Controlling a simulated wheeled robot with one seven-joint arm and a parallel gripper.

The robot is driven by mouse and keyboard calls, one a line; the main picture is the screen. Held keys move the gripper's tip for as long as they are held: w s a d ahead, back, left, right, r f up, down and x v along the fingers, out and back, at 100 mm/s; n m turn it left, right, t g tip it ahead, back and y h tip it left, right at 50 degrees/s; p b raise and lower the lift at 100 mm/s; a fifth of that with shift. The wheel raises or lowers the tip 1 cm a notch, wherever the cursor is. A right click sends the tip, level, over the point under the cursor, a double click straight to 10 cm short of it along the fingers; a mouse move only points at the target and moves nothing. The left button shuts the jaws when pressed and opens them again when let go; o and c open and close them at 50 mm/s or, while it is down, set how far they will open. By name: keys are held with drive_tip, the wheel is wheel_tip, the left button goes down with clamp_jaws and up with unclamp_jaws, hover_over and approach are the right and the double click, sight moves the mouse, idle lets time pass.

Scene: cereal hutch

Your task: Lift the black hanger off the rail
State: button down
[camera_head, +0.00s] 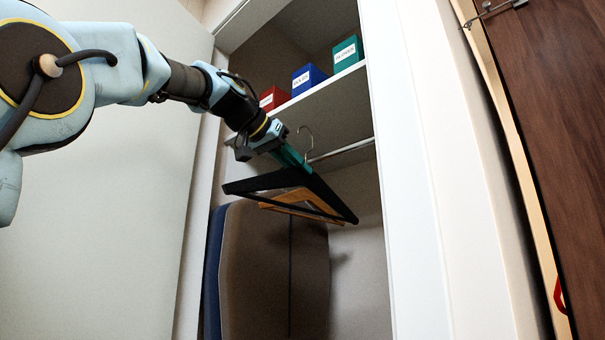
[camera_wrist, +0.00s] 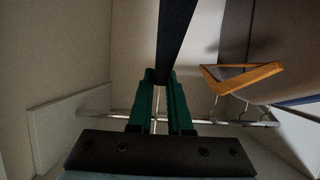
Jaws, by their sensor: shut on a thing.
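The black hanger (camera_head: 320,191) is in the upper part of the closet in the head view, its wide bar tilted down to the right. My gripper (camera_head: 291,158) is shut on it near its top, with green fingers on either side. In the wrist view the hanger (camera_wrist: 173,40) runs up as a dark bar from between the fingers (camera_wrist: 162,100). The metal rail (camera_head: 345,150) passes behind it and also shows in the wrist view (camera_wrist: 95,114).
A wooden hanger (camera_head: 300,210) hangs on the rail behind the black one, and to the right in the wrist view (camera_wrist: 240,75). A shelf above holds red (camera_head: 272,98), blue (camera_head: 308,79) and green (camera_head: 347,53) boxes. The white closet frame (camera_head: 385,170) stands close on the right.

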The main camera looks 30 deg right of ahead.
drive_tip(key=shift+s+a+b, duration=0.25)
drive_tip(key=shift+a+b, duration=0.35)
drive_tip(key=shift+a, duration=0.3)
drive_tip(key=shift+s+a+b, duration=0.25)
drive_tip(key=shift+a+b, duration=0.4)
drive_tip(key=shift+a, duration=0.3)
drive_tip(key=shift+s+a+b, duration=0.25)
drive_tip(key=shift+a+b, duration=0.35)
drive_tip(key=shift+a, duration=0.3)
drive_tip(key=shift+a, duration=0.1)
